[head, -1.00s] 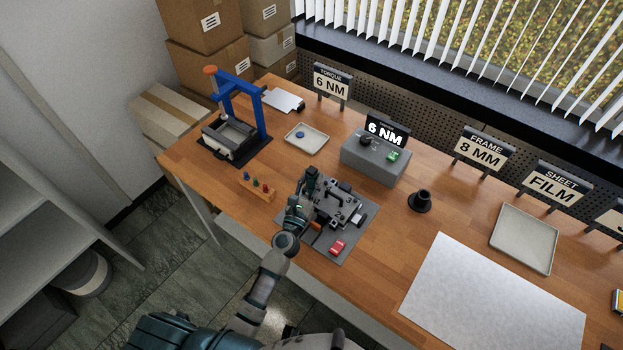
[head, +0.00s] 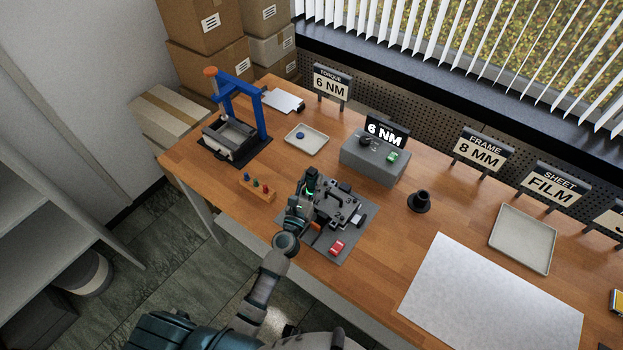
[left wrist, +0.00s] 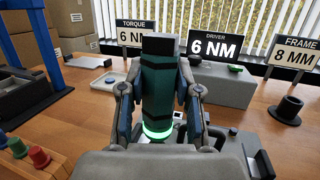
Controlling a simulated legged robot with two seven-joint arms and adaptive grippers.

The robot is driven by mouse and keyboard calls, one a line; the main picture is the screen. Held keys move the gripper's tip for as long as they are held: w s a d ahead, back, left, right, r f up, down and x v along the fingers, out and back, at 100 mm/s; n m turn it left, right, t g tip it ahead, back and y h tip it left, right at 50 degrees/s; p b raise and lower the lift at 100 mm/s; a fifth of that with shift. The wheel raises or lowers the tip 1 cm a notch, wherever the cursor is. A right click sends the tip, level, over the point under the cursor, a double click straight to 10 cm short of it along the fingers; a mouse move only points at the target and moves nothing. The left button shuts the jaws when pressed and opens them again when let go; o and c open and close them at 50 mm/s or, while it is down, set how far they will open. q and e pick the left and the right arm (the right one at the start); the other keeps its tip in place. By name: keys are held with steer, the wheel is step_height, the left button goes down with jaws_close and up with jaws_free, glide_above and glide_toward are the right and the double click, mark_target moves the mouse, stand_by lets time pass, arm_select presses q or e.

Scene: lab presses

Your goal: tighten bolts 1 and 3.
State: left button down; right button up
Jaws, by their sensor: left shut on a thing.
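My left gripper (head: 303,203) is shut on a dark teal driver (left wrist: 158,88), which stands upright between the fingers in the left wrist view. A green ring glows near the driver's lower end. The driver (head: 311,180) is over the left part of a grey fixture plate (head: 357,228) in the head view. The driver's tip is hidden, and the separate bolts and their numbers cannot be made out. The driver control box (head: 372,162) stands behind the plate, and its display (head: 387,131) reads 6 NM. My right gripper is not in view.
A torque sign (head: 331,84) reads 6 NM. A red block (head: 337,247) is on the plate's front. A wooden rack with coloured pegs (head: 257,188) and a blue press (head: 240,110) stand left. A black holder (head: 419,202) and a large pale sheet (head: 490,300) are right.

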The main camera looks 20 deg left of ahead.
mark_target(310, 177)
arm_select(q)
steer(key=shift+r+p, duration=1.35)
steer(key=shift+r, duration=0.45)
